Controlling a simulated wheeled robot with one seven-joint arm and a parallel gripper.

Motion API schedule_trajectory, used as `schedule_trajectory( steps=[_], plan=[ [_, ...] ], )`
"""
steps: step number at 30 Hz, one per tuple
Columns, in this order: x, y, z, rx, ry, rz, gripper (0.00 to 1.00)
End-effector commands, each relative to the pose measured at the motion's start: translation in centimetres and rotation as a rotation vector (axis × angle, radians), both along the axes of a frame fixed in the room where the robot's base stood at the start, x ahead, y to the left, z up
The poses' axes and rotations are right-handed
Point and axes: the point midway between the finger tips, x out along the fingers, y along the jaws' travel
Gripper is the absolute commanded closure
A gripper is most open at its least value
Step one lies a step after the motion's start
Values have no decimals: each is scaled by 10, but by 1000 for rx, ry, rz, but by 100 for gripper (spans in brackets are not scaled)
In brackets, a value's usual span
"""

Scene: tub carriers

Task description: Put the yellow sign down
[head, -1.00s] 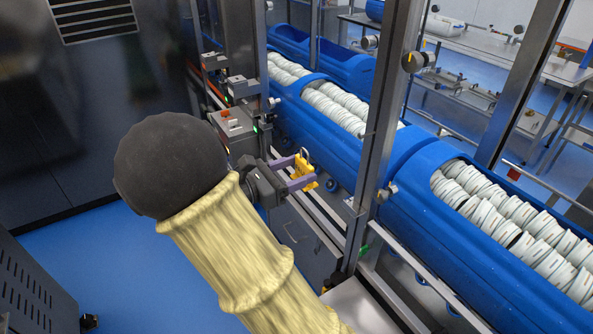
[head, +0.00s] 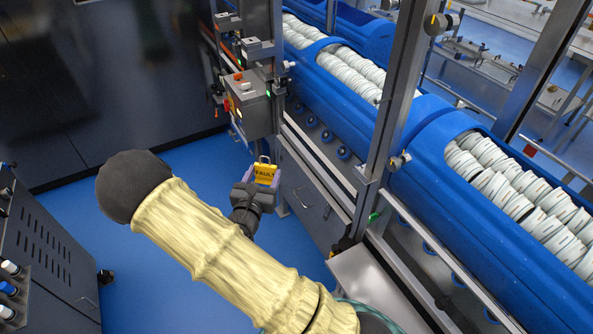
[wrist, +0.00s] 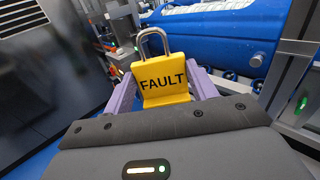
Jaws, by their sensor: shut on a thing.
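The yellow sign (head: 265,174) reads FAULT and has a metal loop on top. In the wrist view the sign (wrist: 162,80) stands upright between the two purple fingers. My gripper (head: 262,177) is shut on it and holds it in the open, over the blue floor and left of the metal cabinet front. The lower edge of the sign is partly hidden by my gripper's body in the wrist view.
A grey control box (head: 252,104) with buttons hangs on the post beyond the sign. Blue tubs (head: 452,125) full of white rolls stand on the right behind metal posts. A bare metal top (head: 367,283) lies at lower right. Blue floor (head: 150,240) is open at left.

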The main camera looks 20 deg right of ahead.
Motion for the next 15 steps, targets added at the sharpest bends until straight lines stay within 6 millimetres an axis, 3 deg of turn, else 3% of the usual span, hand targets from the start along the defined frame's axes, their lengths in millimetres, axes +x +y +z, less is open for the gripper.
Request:
schedule_trajectory(
  steps=[3,15],
  plan=[
    [-1,7,-31,-9,7,112,65],
    [-13,22,-115,-4,6,404,65]
  ],
)
